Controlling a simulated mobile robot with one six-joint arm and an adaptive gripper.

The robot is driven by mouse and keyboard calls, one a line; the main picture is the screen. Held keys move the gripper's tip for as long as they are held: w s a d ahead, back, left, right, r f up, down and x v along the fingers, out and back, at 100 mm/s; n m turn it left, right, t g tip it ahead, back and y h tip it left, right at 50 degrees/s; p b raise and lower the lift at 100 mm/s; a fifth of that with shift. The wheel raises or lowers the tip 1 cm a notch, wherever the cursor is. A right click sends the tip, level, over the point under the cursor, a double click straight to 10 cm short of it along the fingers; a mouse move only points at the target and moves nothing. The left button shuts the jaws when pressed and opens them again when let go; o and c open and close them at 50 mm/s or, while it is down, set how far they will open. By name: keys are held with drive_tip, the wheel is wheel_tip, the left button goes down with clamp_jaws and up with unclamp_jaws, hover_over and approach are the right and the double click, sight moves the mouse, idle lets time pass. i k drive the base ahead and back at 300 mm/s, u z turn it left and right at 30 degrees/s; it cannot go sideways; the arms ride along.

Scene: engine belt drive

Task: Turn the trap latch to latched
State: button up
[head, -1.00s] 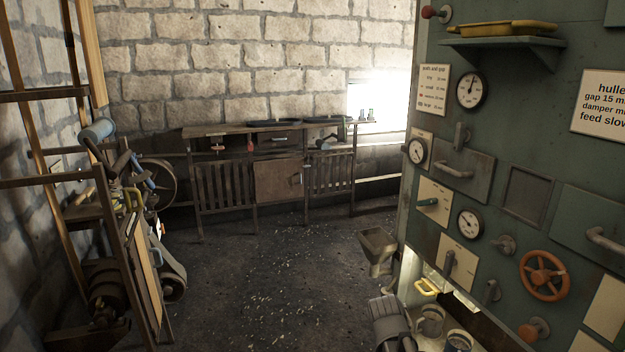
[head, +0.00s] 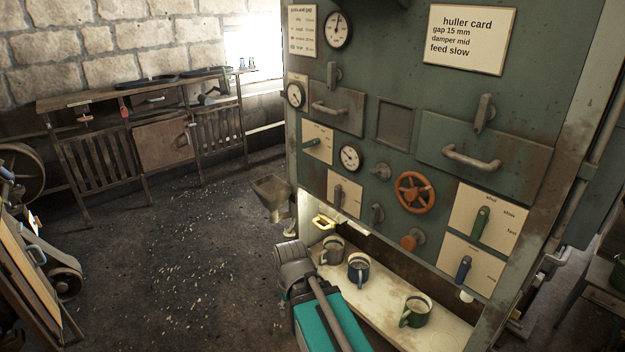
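The green machine panel (head: 400,100) fills the right half of the head view. No label reading "trap latch" is legible, so I cannot tell for sure which part it is. A grey upright turn-piece (head: 485,112) sits just above a wide hatch (head: 500,145) with a bar handle. A similar grey piece (head: 333,75) sits above a smaller hatch (head: 350,110) at the left. Both pieces look roughly vertical. My arm, with a grey joint and teal link, shows at the bottom centre, apart from the panel. My gripper's fingers do not show.
An orange handwheel (head: 414,192), gauges and several levers are on the panel. A lit shelf (head: 385,310) below holds mugs (head: 358,268). A funnel-like scoop (head: 272,195) projects at the panel's left. A wooden bench (head: 100,100) stands behind.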

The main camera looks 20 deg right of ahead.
sight(375, 214)
drive_tip(key=u, duration=0.35)
drive_tip(key=k, duration=1)
drive_tip(key=z, duration=0.4)
drive_tip(key=i, duration=0.5)
